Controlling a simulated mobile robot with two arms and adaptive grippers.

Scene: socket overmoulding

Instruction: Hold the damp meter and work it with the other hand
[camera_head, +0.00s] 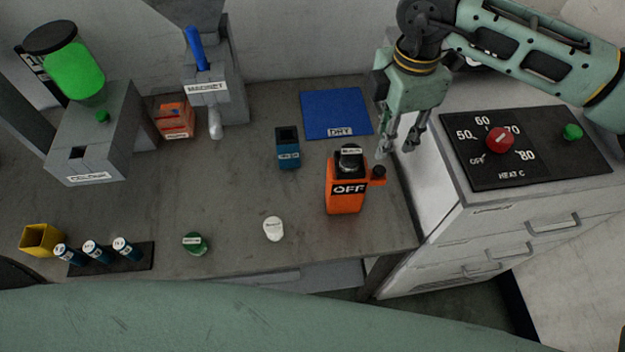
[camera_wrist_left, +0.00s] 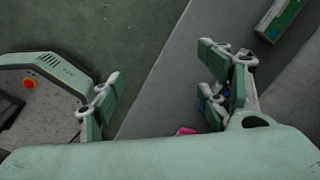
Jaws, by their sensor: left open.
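The orange device, likely the damp meter (camera_head: 345,200), stands upright near the right front part of the workbench. Its front shows "OFF"; it has a dark labelled top and a small dark knob on an orange arm at its right side. My right gripper (camera_head: 397,152) hangs just above and to the right of it, fingers apart, empty and not visibly touching it. My left gripper (camera_wrist_left: 160,75) shows in the left wrist view with its fingers spread and nothing between them; it is not seen in the head view.
The heater panel (camera_head: 540,148) with a red dial is right. Grey machines stand at the back left.

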